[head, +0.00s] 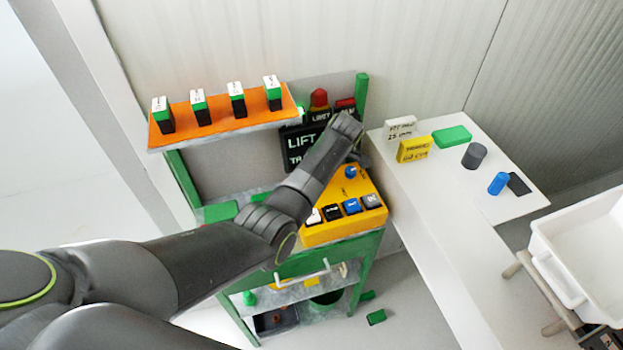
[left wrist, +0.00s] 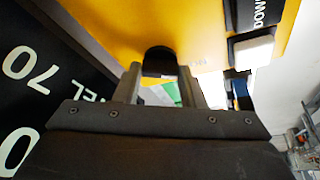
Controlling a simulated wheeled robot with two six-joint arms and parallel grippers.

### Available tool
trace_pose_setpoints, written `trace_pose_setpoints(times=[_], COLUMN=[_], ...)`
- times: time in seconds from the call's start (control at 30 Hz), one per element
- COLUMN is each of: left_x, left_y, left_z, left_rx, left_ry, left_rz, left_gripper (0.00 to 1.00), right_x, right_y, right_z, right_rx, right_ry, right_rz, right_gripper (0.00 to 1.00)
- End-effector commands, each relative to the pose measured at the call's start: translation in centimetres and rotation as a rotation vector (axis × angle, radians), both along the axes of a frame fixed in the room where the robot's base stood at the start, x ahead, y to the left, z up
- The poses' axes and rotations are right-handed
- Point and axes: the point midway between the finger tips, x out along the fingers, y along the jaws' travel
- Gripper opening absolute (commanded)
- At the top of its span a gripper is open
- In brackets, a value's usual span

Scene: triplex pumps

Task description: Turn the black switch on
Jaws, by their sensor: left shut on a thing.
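A yellow control panel (head: 342,232) sits on the green-framed stand; its surface fills the top of the left wrist view (left wrist: 110,20). My left gripper (left wrist: 160,78) is at the panel, its two fingers on either side of a small black switch (left wrist: 159,56) with a rounded top. The gripper is shut on this black switch. In the head view my left arm hides the switch and most of the fingers. A blue knob (head: 351,172) stands close to the gripper. My right gripper is in neither view.
A row of rocker buttons, including a black one (head: 332,212) and a blue one (head: 352,206), lines the panel's front. A black display (head: 298,142) stands behind. An orange shelf (head: 218,115) is at the left. A white table (head: 440,175) with blocks is at the right.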

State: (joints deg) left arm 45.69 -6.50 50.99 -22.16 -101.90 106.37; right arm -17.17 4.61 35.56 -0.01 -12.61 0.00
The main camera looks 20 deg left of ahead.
Motion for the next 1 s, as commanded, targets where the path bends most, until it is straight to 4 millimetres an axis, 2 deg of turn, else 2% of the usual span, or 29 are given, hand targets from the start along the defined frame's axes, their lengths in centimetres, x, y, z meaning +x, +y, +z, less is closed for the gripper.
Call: trace_pose_setpoints(times=[0.27, 0.3, 0.43, 0.77, 0.87, 1.0], left_x=[0.0, 0.0, 0.0, 0.1, 0.2, 0.3], left_y=[0.2, 0.2, 0.1, -0.2, -0.7, -1.9], left_z=[0.1, 0.1, 0.0, 0.5, 1.6, 4.3], left_rx=[0.003, 0.003, 0.002, 0.000, 0.000, 0.000], left_ry=[-0.003, -0.003, -0.002, -0.002, -0.004, -0.007], left_rz=[0.004, 0.004, 0.002, 0.000, 0.001, 0.000], left_gripper=[0.14, 0.40, 0.57, 0.58, 0.58, 0.58], right_x=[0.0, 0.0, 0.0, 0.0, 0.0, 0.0], right_y=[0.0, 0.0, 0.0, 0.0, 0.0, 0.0], right_z=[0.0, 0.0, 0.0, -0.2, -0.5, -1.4], right_rx=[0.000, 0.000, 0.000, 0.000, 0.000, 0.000], right_ry=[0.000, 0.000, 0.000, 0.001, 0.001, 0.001], right_rz=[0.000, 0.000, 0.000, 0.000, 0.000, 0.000], right_gripper=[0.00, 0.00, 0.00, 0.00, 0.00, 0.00])
